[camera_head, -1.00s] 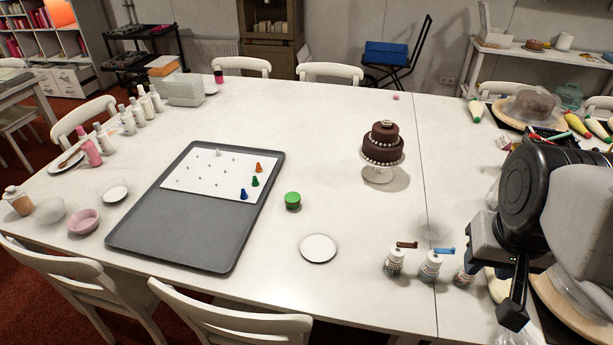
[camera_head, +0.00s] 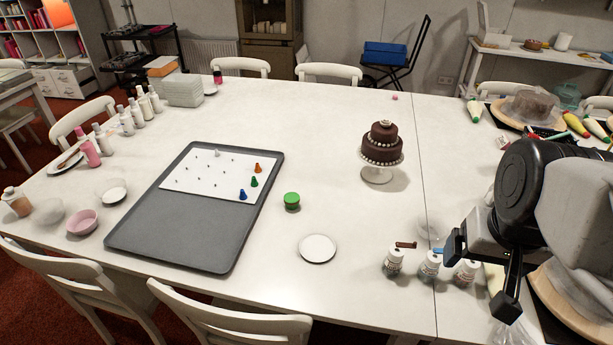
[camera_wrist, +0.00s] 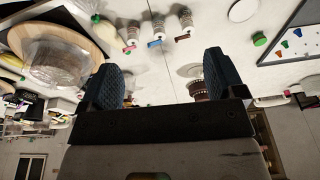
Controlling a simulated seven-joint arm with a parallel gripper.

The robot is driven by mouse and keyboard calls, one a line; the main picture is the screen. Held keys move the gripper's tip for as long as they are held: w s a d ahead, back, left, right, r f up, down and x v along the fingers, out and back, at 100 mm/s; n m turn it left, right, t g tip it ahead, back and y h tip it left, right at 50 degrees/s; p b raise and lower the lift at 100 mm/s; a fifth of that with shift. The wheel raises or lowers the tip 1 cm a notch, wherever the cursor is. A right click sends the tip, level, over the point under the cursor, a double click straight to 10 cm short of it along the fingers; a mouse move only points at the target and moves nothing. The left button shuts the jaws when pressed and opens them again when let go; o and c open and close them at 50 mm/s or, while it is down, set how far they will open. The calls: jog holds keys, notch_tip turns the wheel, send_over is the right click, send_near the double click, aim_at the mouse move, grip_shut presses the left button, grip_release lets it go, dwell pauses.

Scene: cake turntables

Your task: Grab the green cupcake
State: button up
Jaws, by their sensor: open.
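The green cupcake (camera_head: 292,201) stands on the white table, just right of the grey tray (camera_head: 165,243) and above-left of a small white plate (camera_head: 318,248). It also shows in the wrist view (camera_wrist: 260,39), at the upper right, well away from the fingers. My gripper (camera_head: 480,272) is at the right side of the head view, above the table near several small bottles. Its two dark fingers stand apart in the wrist view (camera_wrist: 160,82), with nothing held between them.
A chocolate cake (camera_head: 383,145) on a stand is right of the cupcake. Small bottles (camera_head: 429,265) stand between the cupcake and my gripper. The tray holds a white sheet (camera_head: 205,172) with small coloured pieces. The table between cupcake and cake is clear.

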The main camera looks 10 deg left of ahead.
jog(key=w+a+f+m+g+y, duration=0.2)
jog(key=w+a+f+m+y, duration=0.3)
jog(key=w+a, duration=0.65)
jog(key=w+a+f+m+g+y, duration=0.1)
jog(key=w+a+f+m+y, duration=0.4)
jog(key=w+a, duration=0.6)
jog(key=w+a+f+m+t+y, duration=0.1)
jog(key=w+a+f+m, duration=0.15)
jog(key=w+f, duration=0.2)
jog(key=w+a+f+m+y, duration=0.1)
jog(key=w+a+f+m, duration=0.15)
jog(key=w+f, duration=0.2)
jog(key=m+t, duration=0.3)
jog(key=m, duration=0.3)
send_near(293, 198)
jog(key=a+f, duration=0.1)
jog(key=w+a, duration=0.1)
jog(key=shift+a+f+y, duration=0.3)
jog(key=shift+f+y, duration=0.1)
jog(key=shift+a+n, duration=0.1)
jog(key=shift+n, duration=0.2)
jog(key=shift+x, duration=1.25)
jog(key=shift+a+f, duration=0.1)
